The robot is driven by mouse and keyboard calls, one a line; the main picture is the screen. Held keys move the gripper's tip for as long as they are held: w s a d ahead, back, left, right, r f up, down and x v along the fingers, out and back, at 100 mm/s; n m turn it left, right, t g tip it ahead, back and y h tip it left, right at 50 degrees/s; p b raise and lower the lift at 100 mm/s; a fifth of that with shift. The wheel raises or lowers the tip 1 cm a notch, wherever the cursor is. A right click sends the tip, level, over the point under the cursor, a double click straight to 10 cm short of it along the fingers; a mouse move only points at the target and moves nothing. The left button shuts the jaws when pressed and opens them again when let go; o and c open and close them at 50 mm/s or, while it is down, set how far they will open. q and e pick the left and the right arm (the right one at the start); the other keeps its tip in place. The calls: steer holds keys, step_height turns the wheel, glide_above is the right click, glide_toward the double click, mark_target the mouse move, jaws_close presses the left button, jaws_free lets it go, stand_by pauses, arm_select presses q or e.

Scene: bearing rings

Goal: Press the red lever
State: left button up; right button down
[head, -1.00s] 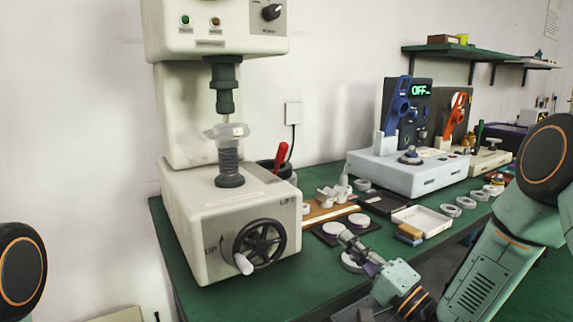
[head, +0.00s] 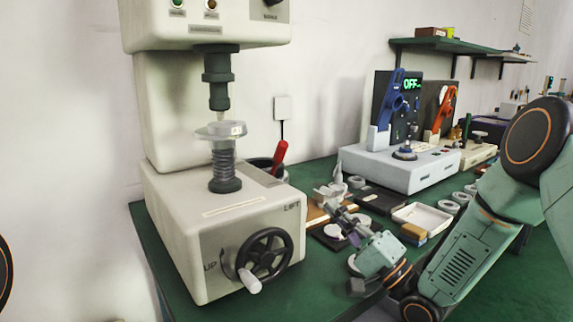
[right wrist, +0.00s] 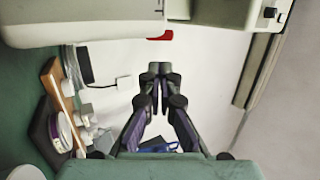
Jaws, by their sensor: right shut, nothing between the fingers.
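The red lever (head: 279,155) sticks up at the right side of the press (head: 215,240), behind its base; its lower end is hidden. In the right wrist view, a red end of it (right wrist: 160,35) shows at the edge of a pale machine body. My right gripper (head: 337,212) is shut and empty, over the small parts to the right of the press, apart from the lever. Its closed fingertips show in the right wrist view (right wrist: 160,70), below the red part. My left gripper is out of view.
The press has a black handwheel (head: 264,255) at its front. To the right stand a white console (head: 400,168) with a blue lever (head: 391,97) and an orange-red lever (head: 444,108). A white tray (head: 422,216) and several rings lie on the green table (head: 310,285).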

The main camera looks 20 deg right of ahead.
steer(key=shift+d, duration=0.25)
steer(key=shift+a, duration=0.1)
steer(key=b, duration=0.3)
glide_toward(283, 156)
steer(key=x, duration=0.6)
steer(key=shift+w+a+r, duration=0.1)
steer(key=shift+w+r, duration=0.1)
steer(key=shift+w, duration=0.1)
